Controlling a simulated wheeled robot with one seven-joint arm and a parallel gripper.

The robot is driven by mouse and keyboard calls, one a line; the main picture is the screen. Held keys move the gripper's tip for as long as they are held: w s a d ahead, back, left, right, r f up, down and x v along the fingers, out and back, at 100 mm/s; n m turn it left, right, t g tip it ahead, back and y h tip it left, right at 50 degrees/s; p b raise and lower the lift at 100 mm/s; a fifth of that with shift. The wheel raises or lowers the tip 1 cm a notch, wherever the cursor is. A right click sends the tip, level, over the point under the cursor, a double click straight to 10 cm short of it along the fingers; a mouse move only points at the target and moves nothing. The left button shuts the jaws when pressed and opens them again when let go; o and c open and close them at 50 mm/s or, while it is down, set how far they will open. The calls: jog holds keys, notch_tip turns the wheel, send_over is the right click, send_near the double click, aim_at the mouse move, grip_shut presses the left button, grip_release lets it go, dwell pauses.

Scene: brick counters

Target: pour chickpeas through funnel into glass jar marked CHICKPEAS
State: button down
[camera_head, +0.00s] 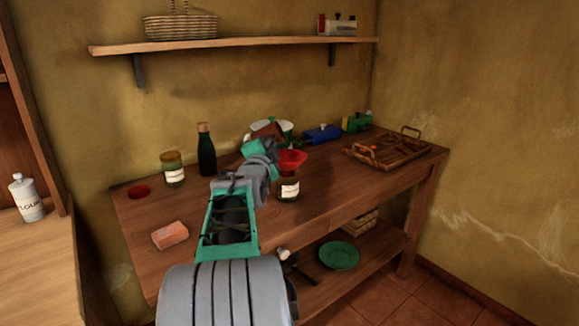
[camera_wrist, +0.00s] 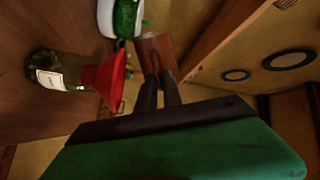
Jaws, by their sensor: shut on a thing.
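My gripper (camera_wrist: 160,82) is shut on a reddish-brown vessel (camera_wrist: 155,52), which shows partly behind my wrist in the head view (camera_head: 266,131). The vessel looks tilted; its inside and any chickpeas are hidden. A red funnel (camera_head: 291,160) sits in the mouth of a glass jar (camera_head: 289,193) with a white label too small to read. In the wrist view the funnel (camera_wrist: 107,77) and jar (camera_wrist: 50,80) lie left of my gripper, apart from the vessel. The jar looks dark inside; I cannot tell its contents.
Another labelled jar (camera_head: 173,169), a dark bottle (camera_head: 206,150), a red disc (camera_head: 138,192) and a pinkish block (camera_head: 170,235) stand left on the wooden counter. A blue item (camera_head: 323,134) and a wooden tray (camera_head: 388,152) are right. A shelf (camera_head: 230,44) hangs above.

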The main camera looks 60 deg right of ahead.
jog(key=n+b, duration=0.1)
jog(key=n, duration=0.1)
jog(key=w+r+n+b, duration=0.1)
jog(key=n, duration=0.2)
jog(key=n+t+b, duration=0.1)
jog(key=n+b, duration=0.1)
jog(key=shift+w+a+r, duration=0.35)
jog(key=shift+w, duration=0.05)
jog(key=w+a+f+n+b, duration=0.1)
jog(key=w+f+n+b, duration=0.3)
jog(key=f+n+b, duration=0.4)
jog(key=shift+m+t, duration=0.4)
jog(key=shift+m, duration=0.2)
jog(key=shift+s+a+r+p, duration=0.1)
jog(key=shift+s+r+p, duration=0.1)
jog(key=shift+r+p, duration=1.35)
